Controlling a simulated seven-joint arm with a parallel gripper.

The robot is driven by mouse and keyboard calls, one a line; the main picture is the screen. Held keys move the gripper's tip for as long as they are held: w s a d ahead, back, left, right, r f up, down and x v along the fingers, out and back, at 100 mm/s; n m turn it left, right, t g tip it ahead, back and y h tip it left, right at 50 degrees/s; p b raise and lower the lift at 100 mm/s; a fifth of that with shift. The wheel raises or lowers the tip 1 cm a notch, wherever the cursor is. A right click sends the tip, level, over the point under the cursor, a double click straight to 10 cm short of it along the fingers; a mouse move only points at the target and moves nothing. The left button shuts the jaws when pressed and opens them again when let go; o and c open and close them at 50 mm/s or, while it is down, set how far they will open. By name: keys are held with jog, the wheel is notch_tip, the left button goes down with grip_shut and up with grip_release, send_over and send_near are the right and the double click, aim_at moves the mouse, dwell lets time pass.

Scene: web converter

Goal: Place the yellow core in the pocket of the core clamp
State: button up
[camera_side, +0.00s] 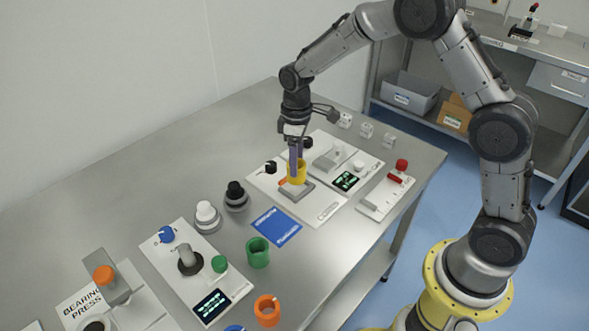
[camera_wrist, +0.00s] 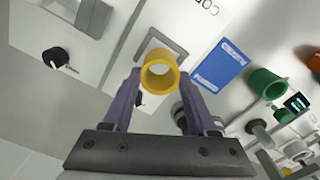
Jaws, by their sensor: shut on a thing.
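The yellow core (camera_side: 297,172) is a short hollow cylinder between the purple fingers of my gripper (camera_side: 296,160). It also shows in the wrist view (camera_wrist: 159,76), with my gripper (camera_wrist: 160,88) shut on it from both sides. In the side view the core is over the grey block of the core clamp (camera_side: 294,192), on a white base plate. In the wrist view the clamp's grey pocket frame (camera_wrist: 178,42) shows just beyond the core, partly hidden by it. I cannot tell whether the core touches the clamp.
A blue card (camera_side: 274,227) lies in front of the clamp plate. A green core (camera_side: 258,252) and an orange core (camera_side: 267,310) stand toward the front. A black knob (camera_side: 271,167) rises at the clamp's left. A panel with a red button (camera_side: 401,165) is at the right.

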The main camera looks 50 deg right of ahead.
jog(key=shift+w+f, duration=0.35)
jog(key=shift+f, duration=1.55)
jog(key=shift+f, duration=0.15)
jog(key=o, duration=1.2)
